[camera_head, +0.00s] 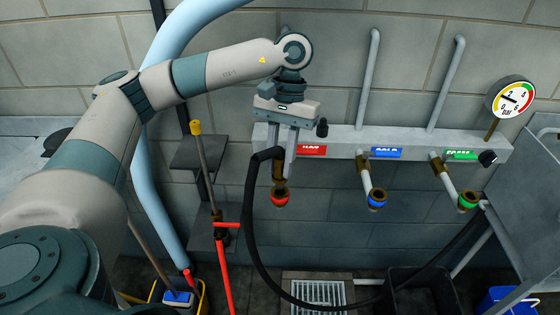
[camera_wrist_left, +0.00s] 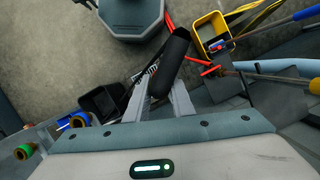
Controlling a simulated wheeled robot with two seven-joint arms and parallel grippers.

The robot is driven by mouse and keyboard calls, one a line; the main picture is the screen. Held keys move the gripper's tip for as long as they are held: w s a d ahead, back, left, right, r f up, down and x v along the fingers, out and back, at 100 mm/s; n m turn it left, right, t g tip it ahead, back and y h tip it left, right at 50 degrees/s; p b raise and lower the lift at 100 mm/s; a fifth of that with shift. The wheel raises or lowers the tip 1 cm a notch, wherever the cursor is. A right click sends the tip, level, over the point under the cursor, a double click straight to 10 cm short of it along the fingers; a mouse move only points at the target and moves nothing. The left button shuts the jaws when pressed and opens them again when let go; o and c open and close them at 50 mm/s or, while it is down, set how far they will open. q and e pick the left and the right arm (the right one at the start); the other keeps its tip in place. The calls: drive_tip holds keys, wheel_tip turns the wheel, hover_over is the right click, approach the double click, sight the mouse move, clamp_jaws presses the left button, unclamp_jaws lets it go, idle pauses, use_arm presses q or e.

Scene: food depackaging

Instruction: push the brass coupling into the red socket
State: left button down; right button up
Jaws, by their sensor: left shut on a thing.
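My left gripper (camera_head: 284,165) points down in front of the left outlet below the red label. It is shut on the end of the black hose (camera_head: 249,215); the hose also lies between the fingers in the left wrist view (camera_wrist_left: 172,62). Brass (camera_head: 279,183) shows just below the fingers, directly above the red socket (camera_head: 280,199). The fingers hide most of the brass coupling, and I cannot tell whether it is seated in the socket. The socket is hidden in the left wrist view. My right gripper is not in view.
The blue-ringed outlet (camera_head: 377,199) and green-ringed outlet (camera_head: 467,200) stand to the right, under the pale manifold (camera_head: 340,139). A pressure gauge (camera_head: 511,98) is at its right end. The hose loops down past a floor grate (camera_head: 318,292). A red-and-yellow-handled tool stands at left.

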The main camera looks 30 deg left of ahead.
use_arm(q)
drive_tip(key=b, duration=0.2)
drive_tip(key=shift+b, duration=0.4)
idle(2.4)
idle(0.4)
drive_tip(key=shift+f+b, duration=0.7)
drive_tip(key=shift+b, duration=0.05)
drive_tip(key=shift+f, duration=0.1)
